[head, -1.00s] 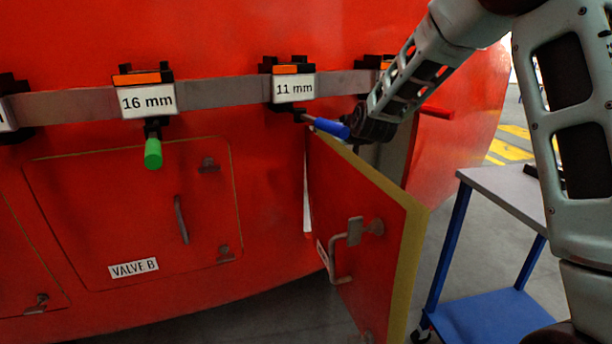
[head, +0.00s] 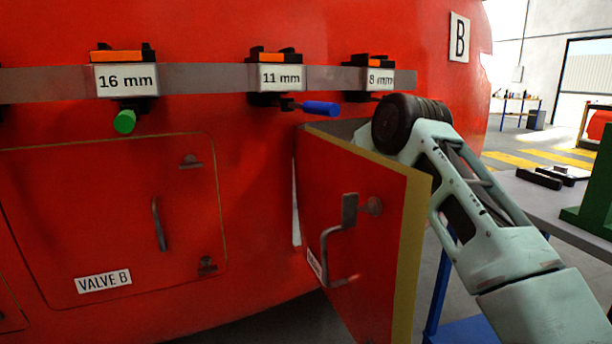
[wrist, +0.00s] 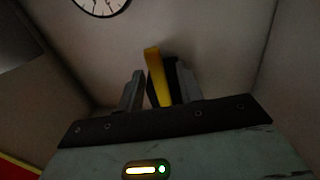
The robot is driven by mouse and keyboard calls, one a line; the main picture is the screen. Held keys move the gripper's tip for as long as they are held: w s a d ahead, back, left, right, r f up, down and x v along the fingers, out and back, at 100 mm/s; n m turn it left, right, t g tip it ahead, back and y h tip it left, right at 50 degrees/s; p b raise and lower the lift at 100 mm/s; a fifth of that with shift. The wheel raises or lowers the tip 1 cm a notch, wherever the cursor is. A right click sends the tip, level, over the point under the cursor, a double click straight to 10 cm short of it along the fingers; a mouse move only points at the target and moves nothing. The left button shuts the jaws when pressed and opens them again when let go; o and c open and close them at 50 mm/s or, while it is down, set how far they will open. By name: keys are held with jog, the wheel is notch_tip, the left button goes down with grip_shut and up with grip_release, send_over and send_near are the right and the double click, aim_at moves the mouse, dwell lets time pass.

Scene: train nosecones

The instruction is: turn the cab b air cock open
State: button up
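The wrist view looks into a dim, pale-walled compartment. A yellow handle (wrist: 157,78), likely the air cock's, stands up between the two grey fingers of my gripper (wrist: 158,88). The handle lies close to the right finger. I cannot tell whether the fingers press on it. The cock's body is hidden. In the head view an open red door with a yellow edge (head: 365,220) swings out from the red nosecone (head: 250,220). My arm reaches behind this door, which hides my gripper there. A "B" plate (head: 459,37) is on the nosecone.
A round gauge (wrist: 101,5) is on the compartment wall at top left. A rail (head: 195,77) carries size-labelled holders and green and blue-handled tools above the door. A closed "VALVE B" hatch (head: 120,220) is at left. A table (head: 540,190) stands at right.

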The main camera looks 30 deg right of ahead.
jog(key=shift+x, duration=1.25)
grip_shut()
